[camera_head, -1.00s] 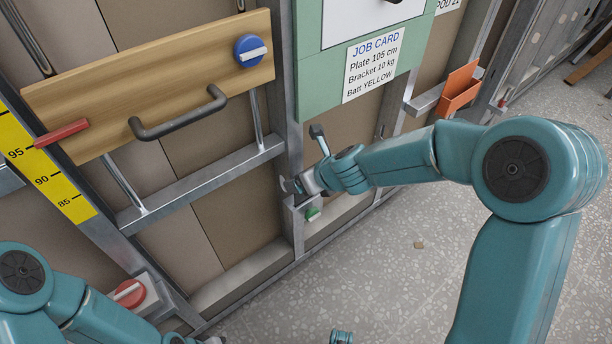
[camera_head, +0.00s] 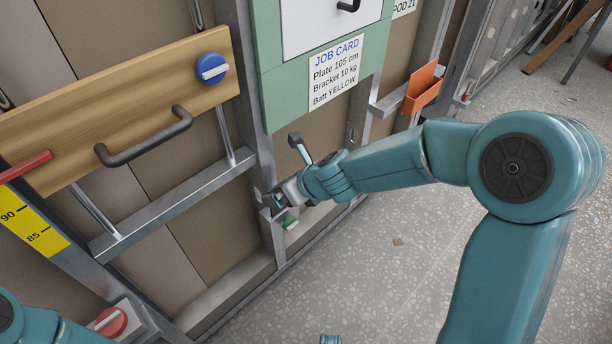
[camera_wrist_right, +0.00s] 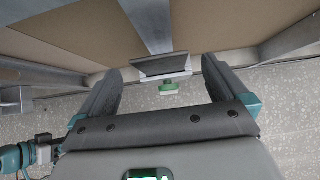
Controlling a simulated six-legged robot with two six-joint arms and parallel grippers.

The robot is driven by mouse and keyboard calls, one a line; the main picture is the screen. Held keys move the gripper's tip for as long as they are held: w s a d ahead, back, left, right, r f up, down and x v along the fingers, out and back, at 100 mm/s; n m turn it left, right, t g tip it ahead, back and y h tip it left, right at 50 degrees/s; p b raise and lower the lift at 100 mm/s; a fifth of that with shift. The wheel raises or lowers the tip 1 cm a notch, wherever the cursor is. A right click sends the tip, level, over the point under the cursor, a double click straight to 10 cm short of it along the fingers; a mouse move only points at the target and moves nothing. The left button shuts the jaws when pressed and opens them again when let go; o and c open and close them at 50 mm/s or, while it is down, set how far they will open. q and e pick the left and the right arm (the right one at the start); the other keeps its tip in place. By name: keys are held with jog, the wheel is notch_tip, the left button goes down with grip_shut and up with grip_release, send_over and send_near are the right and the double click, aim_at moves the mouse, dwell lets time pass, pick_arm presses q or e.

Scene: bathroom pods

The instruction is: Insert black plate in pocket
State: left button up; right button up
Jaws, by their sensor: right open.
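My right gripper (camera_head: 280,198) is at a small metal holder low on the wall frame in the head view. In the right wrist view my right gripper (camera_wrist_right: 162,70) is open, one finger at each side of a dark grey plate-like piece (camera_wrist_right: 160,64). This piece sits at a light metal holder (camera_wrist_right: 163,76) on a post; I cannot tell whether it is the black plate. Clear gaps show between it and both fingers. A green part (camera_wrist_right: 168,88) is just below the holder; it also shows in the head view (camera_head: 291,222). My left gripper is out of view.
An orange open-topped pocket (camera_head: 423,88) hangs on a rail to the right. A wooden board (camera_head: 120,105) with a dark handle, blue knob (camera_head: 212,68) and red lever is at left. A job card (camera_head: 336,72) hangs above. The speckled floor (camera_head: 380,285) is open at right.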

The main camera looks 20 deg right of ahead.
jog(key=p+v, duration=0.5)
jog(key=v, duration=0.7)
